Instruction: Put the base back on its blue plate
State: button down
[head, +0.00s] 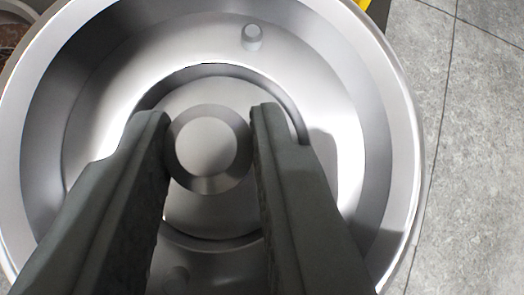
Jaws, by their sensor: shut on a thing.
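The base (345,75) is a large round silver metal dish with a raised rim, and it fills most of the head view. A round knob (208,147) with a bevelled edge stands up at its centre. My gripper (210,130) has its two dark grey fingers on either side of this knob, shut on it. A small peg (252,37) stands on the dish floor toward the top. The blue plate is not in view. Whether the base is lifted or resting on something cannot be told.
Grey tiled floor (475,150) shows at the right, clear of objects. A bit of yellow (362,4) shows past the rim at the top right. Something reddish brown (12,32) shows at the top left corner, mostly cut off.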

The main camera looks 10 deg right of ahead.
jog(key=shift+f, duration=4.3)
jog(key=c, duration=1.2)
grip_release()
jog(key=shift+f, duration=0.15)
jog(key=shift+o, duration=0.2)
jog(key=v, duration=1.2)
jog(key=s+d+r+m+t, duration=0.2)
jog(key=d+r+t, duration=0.1)
jog(key=d+r, duration=0.75)
jog(key=s+d+r+m+t+h, duration=0.2)
jog(key=s+d+r, duration=0.3)
jog(key=s+d, duration=0.3)
jog(key=s+d+r+m+t+h, duration=0.3)
jog(key=s+d, duration=0.6)
jog(key=d, duration=0.6)
notch_tip(320, 180, up, 3)
jog(key=shift+d+r+t, duration=0.15)
jog(key=shift+t, duration=0.85)
